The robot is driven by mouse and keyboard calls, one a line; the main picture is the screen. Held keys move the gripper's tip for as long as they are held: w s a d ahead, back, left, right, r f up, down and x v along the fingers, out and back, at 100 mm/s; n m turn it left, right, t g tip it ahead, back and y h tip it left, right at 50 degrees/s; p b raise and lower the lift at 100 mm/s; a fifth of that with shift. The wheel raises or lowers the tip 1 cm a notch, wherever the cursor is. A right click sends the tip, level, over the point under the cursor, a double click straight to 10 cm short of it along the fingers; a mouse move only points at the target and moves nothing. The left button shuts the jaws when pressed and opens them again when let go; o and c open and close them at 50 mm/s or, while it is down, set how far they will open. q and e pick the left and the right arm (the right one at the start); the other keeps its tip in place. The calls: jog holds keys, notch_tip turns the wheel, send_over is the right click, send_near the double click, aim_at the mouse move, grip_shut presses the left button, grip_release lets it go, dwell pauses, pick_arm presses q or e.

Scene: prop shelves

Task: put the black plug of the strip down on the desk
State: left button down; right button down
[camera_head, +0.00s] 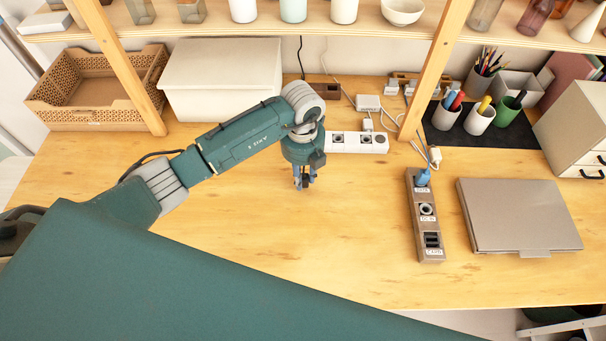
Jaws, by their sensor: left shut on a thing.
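My left gripper (304,184) points down above the middle of the desk (265,235), just left of the white power strip (372,144). It is shut on a small dark thing, which looks like the black plug. The fingers hide most of it, and I cannot tell whether it touches the desk. The white strip lies at the back of the desk, with round sockets showing and its left end close behind the gripper. My right gripper is not in view.
A brown socket block (428,222) with a blue plug (422,177) stands right of centre, beside a closed grey laptop (520,215). Pen cups stand on a dark mat (512,137). A white box (222,80) and shelf posts stand behind. The desk's front middle is clear.

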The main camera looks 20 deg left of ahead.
aim_at(303, 174)
pick_arm(q)
jog(key=shift+f, duration=0.15)
jog(key=c, duration=1.5)
grip_release()
jog(key=shift+o, duration=0.2)
jog(key=shift+r, duration=0.4)
notch_tip(303, 174, up, 11)
jog(key=b, duration=0.3)
jog(key=shift+f, duration=0.2)
jog(key=shift+r, duration=0.5)
jog(key=shift+s+f, duration=0.1)
